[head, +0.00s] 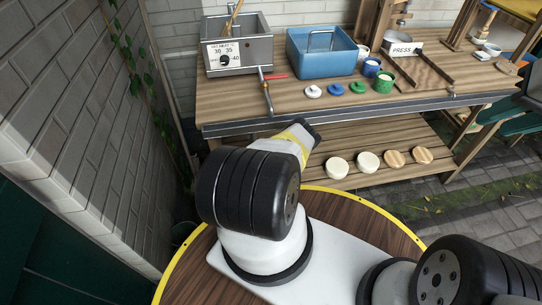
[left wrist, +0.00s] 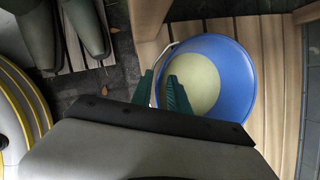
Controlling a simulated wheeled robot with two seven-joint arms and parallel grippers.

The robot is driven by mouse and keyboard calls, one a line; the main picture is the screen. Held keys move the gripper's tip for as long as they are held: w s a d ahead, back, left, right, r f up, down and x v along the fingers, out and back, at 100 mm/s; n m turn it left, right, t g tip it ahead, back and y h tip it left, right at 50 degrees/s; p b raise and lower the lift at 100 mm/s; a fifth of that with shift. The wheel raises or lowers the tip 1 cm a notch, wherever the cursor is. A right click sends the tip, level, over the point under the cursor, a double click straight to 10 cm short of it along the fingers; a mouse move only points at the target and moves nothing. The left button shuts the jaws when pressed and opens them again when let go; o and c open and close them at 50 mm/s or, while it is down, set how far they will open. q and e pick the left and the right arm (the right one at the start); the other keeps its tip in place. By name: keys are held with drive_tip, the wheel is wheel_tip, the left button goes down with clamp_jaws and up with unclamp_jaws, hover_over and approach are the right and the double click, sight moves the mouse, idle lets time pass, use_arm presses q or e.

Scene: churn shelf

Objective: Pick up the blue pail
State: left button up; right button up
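The blue pail (left wrist: 243,82) shows in the left wrist view, seen from above, with a pale yellow round area inside it. Its thin whitish handle (left wrist: 172,46) lies along its left side. My left gripper (left wrist: 161,88) has two green fingers, set apart at the pail's left edge. The handle seems to run down between them; I see no clear contact. I cannot make out this pail in the head view. No fingers of my right gripper show in the head view.
The pail stands on wooden slats (left wrist: 275,40). Dark green boots (left wrist: 88,30) stand to its left. In the head view, a workbench (head: 225,100) holds a blue basin (head: 320,62) and small pots; round discs (head: 368,161) lie on its lower shelf. A brick wall (head: 85,140) is at left.

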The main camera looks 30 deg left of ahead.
use_arm(q)
clamp_jaws()
drive_tip(key=shift+w, duration=0.1)
idle(1.0)
drive_tip(key=shift+w+a+r, duration=0.1)
drive_tip(key=shift+w+r, duration=0.05)
